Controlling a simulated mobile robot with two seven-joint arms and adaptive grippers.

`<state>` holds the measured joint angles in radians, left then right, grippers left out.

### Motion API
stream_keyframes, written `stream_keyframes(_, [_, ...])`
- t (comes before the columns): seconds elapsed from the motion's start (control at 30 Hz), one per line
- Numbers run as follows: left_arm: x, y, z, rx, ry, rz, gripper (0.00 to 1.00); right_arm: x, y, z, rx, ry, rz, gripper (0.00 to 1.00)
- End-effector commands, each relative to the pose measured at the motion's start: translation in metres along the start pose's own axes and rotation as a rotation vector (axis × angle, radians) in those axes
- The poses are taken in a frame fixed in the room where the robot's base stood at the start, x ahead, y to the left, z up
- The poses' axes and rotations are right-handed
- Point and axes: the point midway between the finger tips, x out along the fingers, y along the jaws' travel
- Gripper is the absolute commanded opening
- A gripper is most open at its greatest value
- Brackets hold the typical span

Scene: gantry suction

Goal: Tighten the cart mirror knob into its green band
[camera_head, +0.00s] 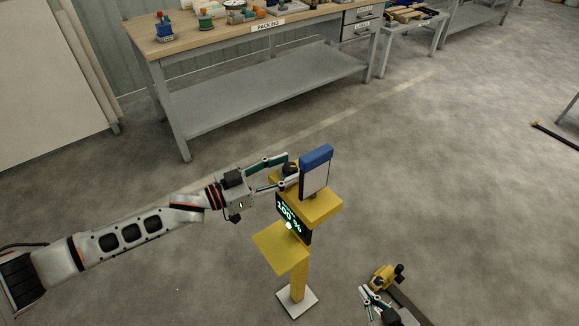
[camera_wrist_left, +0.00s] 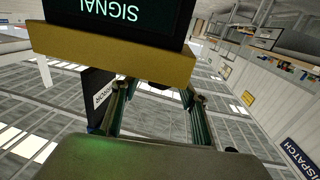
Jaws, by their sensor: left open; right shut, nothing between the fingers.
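A yellow stand (camera_head: 320,205) carries an upright mirror (camera_head: 315,175) with a blue top. A dark knob (camera_head: 289,169) sits at the mirror's left side. My left gripper (camera_head: 284,172) is open, with its fingers above and below the knob; I cannot tell whether they touch it. I cannot make out the knob's green band.
A packing bench (camera_head: 270,105) stands behind.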

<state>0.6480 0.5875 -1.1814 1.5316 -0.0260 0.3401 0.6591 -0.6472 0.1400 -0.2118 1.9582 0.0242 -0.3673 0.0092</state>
Motion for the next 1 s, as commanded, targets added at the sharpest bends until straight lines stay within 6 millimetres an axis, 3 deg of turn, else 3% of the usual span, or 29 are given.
stream_keyframes(0.17, [0.013,0.000,0.000,0.000,0.001,0.001,0.44,0.000,0.001,-0.003,0.000,0.005,0.001,0.00])
stream_keyframes(0.43, [0.015,0.000,0.000,0.000,0.000,0.001,0.44,-0.001,0.001,-0.004,0.000,0.007,0.001,0.00])
stream_keyframes(0.47, [0.015,0.000,0.000,0.000,0.000,0.001,0.41,-0.001,0.001,-0.004,0.000,0.007,0.001,0.00])
stream_keyframes(0.6, [0.015,0.000,0.000,0.000,0.000,0.001,0.05,-0.001,0.000,-0.004,0.000,0.006,0.001,0.00])
stream_keyframes(1.0, [0.016,-0.001,0.000,0.006,0.001,0.078,0.05,0.002,-0.002,0.006,0.001,-0.003,-0.002,0.00])
